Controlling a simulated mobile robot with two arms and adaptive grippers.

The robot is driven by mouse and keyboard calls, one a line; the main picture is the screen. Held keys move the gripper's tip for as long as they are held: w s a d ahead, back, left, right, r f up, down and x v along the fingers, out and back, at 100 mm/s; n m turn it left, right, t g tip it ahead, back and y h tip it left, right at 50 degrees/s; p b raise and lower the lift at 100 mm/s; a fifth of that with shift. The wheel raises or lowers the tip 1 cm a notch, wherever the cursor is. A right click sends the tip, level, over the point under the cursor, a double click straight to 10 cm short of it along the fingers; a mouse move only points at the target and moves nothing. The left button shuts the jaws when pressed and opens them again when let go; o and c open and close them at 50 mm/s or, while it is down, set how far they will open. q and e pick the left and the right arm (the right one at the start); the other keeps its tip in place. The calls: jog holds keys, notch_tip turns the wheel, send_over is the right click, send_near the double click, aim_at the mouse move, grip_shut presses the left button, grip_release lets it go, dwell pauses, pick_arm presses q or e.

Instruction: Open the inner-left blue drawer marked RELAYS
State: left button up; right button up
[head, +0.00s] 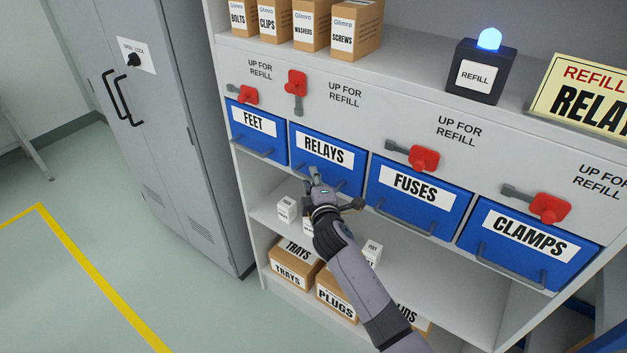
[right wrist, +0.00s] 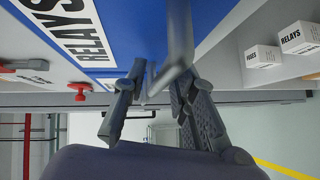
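The blue RELAYS drawer (head: 347,178) is second from the left in the row, between FEET and FUSES. Its front looks level with the neighbouring fronts. Its grey bar handle is partly hidden by my right gripper (head: 316,180) in the head view. In the right wrist view the handle (right wrist: 181,35) runs down between the two fingertips, which close in on it from both sides. The red-and-grey lever (head: 297,85) above RELAYS stands vertical. My left gripper is in neither view.
Levers above the FEET (head: 246,95), FUSES (head: 424,158) and CLAMPS (head: 549,207) drawers lie sideways. Small white boxes (head: 287,208) stand on the shelf below. A grey locker (head: 165,120) stands left of the rack. A blue lamp (head: 489,39) glows on the REFILL box above.

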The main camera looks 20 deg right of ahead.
grip_shut()
dwell(0.6)
